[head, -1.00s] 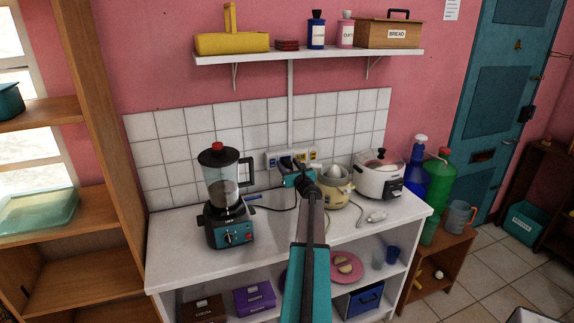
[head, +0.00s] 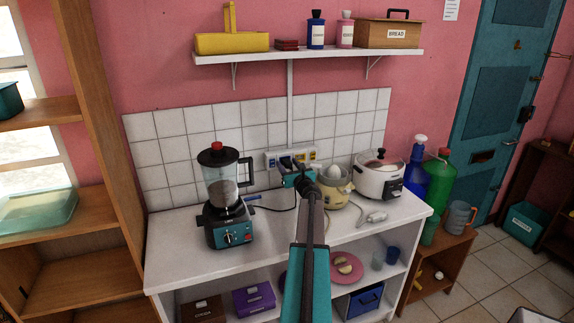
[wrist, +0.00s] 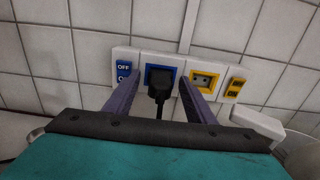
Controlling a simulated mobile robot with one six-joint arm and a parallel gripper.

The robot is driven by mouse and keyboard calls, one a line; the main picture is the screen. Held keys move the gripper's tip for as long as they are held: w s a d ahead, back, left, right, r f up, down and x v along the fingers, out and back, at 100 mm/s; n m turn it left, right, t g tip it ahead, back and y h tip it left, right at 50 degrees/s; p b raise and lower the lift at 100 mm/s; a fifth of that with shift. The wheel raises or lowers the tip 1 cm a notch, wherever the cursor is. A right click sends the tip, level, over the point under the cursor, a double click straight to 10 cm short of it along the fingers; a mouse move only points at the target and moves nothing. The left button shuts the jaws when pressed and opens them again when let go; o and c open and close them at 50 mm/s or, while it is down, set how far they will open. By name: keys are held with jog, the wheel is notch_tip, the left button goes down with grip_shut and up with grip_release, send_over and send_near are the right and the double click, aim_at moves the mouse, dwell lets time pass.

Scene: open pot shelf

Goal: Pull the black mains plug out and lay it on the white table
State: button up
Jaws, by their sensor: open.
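The black mains plug (wrist: 158,85) sits in the blue-framed socket (wrist: 161,72) of the white wall outlet panel in the wrist view. In the head view the plug (head: 286,162) shows small at the outlet strip, just beyond my gripper. My gripper (wrist: 158,98) is open, with one purple finger on each side of the plug and gaps between. The fingers point at the panel. The white table (head: 190,249) stands below the outlet, against the tiled wall.
A blender (head: 222,195) stands left on the table. A yellow juicer (head: 335,185) and a white cooker (head: 379,178) stand right, with a white plug (head: 376,217) lying before them. The table's front left is bare. A yellow-framed socket (wrist: 205,80) and switches flank the plug.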

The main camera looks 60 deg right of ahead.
aim_at(291, 168)
dwell(0.5)
grip_shut()
jog(key=shift+s+a, duration=0.15)
jog(key=shift+s+a+b, duration=0.2)
jog(key=shift+s+b, duration=0.15)
jog(key=shift+b+v, duration=0.75)
jog(key=shift+v, duration=1.7)
jog(key=shift+r, duration=0.1)
